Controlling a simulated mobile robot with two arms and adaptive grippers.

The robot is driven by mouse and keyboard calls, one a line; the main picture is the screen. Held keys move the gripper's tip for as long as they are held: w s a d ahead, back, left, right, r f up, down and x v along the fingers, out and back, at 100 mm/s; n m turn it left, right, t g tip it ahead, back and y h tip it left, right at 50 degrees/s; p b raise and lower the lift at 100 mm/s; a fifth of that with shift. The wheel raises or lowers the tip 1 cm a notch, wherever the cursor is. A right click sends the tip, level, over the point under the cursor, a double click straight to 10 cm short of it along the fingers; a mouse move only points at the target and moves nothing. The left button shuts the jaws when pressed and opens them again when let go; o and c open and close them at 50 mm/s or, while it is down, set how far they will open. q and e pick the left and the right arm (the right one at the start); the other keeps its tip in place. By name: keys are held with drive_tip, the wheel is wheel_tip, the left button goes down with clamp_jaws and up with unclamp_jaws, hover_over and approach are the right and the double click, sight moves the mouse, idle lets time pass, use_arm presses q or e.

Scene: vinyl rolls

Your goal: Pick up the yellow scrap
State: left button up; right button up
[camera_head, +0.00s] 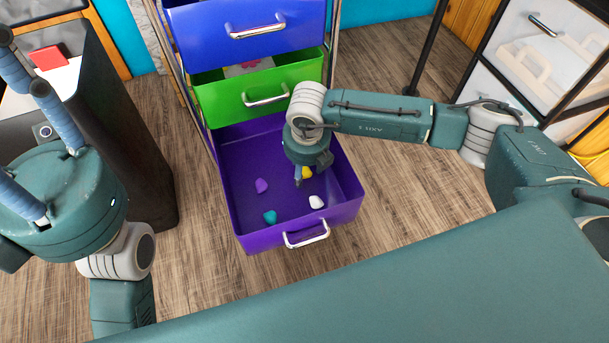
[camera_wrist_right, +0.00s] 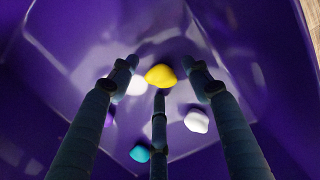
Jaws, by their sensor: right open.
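The yellow scrap (camera_head: 307,172) lies in the open purple drawer (camera_head: 236,213), partly hidden by my right gripper in the head view. My right gripper (camera_head: 302,174) points down into the drawer, open, just above the scrap. In the right wrist view, the yellow scrap (camera_wrist_right: 160,76) shows between the spread fingertips of the right gripper (camera_wrist_right: 159,76). Whether any finger touches it, I cannot tell. My left gripper (camera_head: 32,125) is at the far left, pointing up with its fingers spread and empty.
A purple scrap (camera_head: 261,185), a teal scrap (camera_head: 270,217) and a white scrap (camera_head: 317,202) lie nearby in the drawer. A second white scrap (camera_wrist_right: 137,85) shows beside the yellow one. The green drawer (camera_head: 225,101) and blue drawer (camera_head: 215,38) are above and behind.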

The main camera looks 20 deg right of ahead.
drive_tip(key=c, duration=0.7)
drive_tip(key=shift+r, duration=0.1)
drive_tip(key=shift+c, duration=0.2)
